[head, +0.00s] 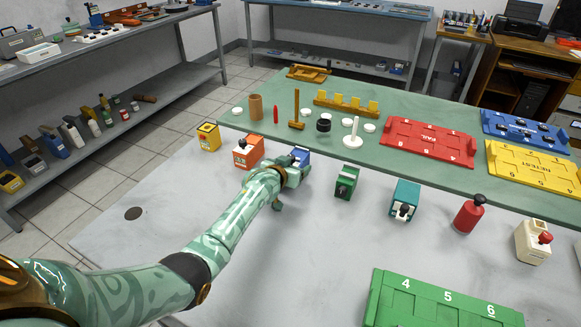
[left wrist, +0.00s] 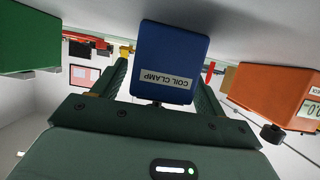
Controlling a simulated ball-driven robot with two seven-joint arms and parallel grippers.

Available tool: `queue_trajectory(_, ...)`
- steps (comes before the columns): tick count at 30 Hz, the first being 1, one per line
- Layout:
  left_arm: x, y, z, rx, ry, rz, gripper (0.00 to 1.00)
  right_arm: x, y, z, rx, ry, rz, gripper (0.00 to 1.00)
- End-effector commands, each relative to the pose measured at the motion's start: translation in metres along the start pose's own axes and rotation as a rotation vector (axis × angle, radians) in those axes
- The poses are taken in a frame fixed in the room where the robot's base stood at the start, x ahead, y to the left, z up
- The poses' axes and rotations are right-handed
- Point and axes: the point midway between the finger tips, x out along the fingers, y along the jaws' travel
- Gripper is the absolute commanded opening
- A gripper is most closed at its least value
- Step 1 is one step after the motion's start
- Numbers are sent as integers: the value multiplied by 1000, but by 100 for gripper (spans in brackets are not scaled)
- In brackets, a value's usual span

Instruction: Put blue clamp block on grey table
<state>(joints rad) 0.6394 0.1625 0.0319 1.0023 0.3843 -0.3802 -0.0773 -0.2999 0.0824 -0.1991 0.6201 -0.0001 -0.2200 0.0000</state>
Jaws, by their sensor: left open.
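The blue clamp block (head: 301,155) stands on the grey table (head: 150,240), close to the edge of the green mat, partly hidden behind my left gripper (head: 292,174). In the left wrist view, which is upside down, the blue block (left wrist: 170,58) shows a white "COIL CLAMP" label and a dark knob. My left gripper (left wrist: 160,82) is open, with its two fingers reaching either side of the blue block. I cannot tell whether either finger touches it. My right gripper is not in view.
An orange block (head: 248,151) stands close left of the blue block and a green block (head: 346,182) to its right. A yellow block (head: 208,136), a teal block (head: 404,200) and a red bottle (head: 468,214) continue the row. A green tray (head: 440,302) lies at the front.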

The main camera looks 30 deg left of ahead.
Motion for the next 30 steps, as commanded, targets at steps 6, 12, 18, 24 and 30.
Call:
queue_trajectory(6,-32,0,-9,0,4,1,73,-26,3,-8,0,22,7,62)
queue_trajectory(12,-81,0,-9,-1,4,1,73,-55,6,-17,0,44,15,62)
queue_trajectory(18,-113,0,-6,0,2,1,73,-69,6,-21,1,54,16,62)
queue_trajectory(24,-121,0,-2,-1,0,1,73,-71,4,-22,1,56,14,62)
queue_trajectory(30,-121,0,-2,0,0,1,73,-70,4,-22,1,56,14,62)
